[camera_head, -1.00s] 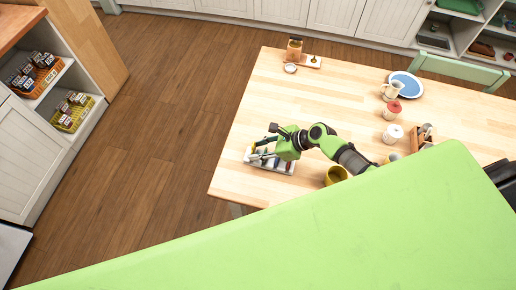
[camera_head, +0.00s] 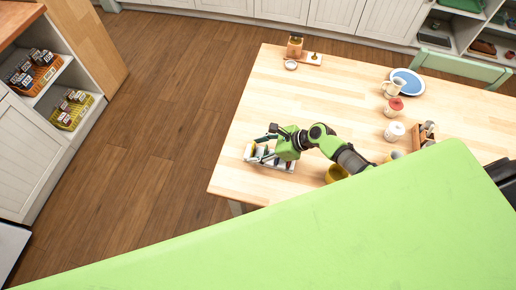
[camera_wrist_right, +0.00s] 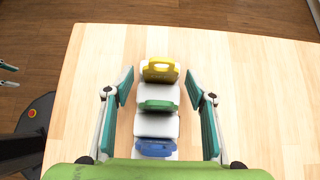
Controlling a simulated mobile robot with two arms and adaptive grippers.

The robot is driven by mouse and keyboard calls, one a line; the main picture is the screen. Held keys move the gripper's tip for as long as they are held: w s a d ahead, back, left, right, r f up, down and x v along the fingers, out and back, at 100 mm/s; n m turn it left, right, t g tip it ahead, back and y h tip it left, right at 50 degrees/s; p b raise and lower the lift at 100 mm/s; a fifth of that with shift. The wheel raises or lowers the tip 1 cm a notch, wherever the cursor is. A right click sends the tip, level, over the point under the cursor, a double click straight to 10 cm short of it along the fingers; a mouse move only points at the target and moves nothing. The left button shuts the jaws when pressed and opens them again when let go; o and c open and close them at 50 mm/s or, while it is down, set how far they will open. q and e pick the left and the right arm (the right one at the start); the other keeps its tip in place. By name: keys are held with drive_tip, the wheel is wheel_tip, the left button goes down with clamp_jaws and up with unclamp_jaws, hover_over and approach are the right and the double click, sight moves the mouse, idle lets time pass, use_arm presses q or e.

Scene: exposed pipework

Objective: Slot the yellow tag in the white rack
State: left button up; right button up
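The white rack (camera_head: 291,168) lies near the left front edge of the table; it also shows in the right wrist view (camera_wrist_right: 157,127). The yellow tag (camera_wrist_right: 160,70) stands upright at the rack's far end in the wrist view, with a green tag (camera_wrist_right: 158,105) and a blue tag (camera_wrist_right: 156,146) behind it in the row. My right gripper (camera_head: 264,148) is over the rack. In the wrist view its fingers (camera_wrist_right: 160,88) are spread on both sides of the rack, clear of the tags. How deep the yellow tag sits is hard to tell. My left gripper's fingertips (camera_wrist_right: 9,76) show apart at the left edge.
A yellow mug (camera_head: 336,173) stands right of the rack, partly hidden by my arm. The table's middle is clear.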

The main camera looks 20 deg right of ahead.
drive_tip(key=shift+d, duration=0.1)
drive_tip(key=v, duration=1.2)
idle(0.4)
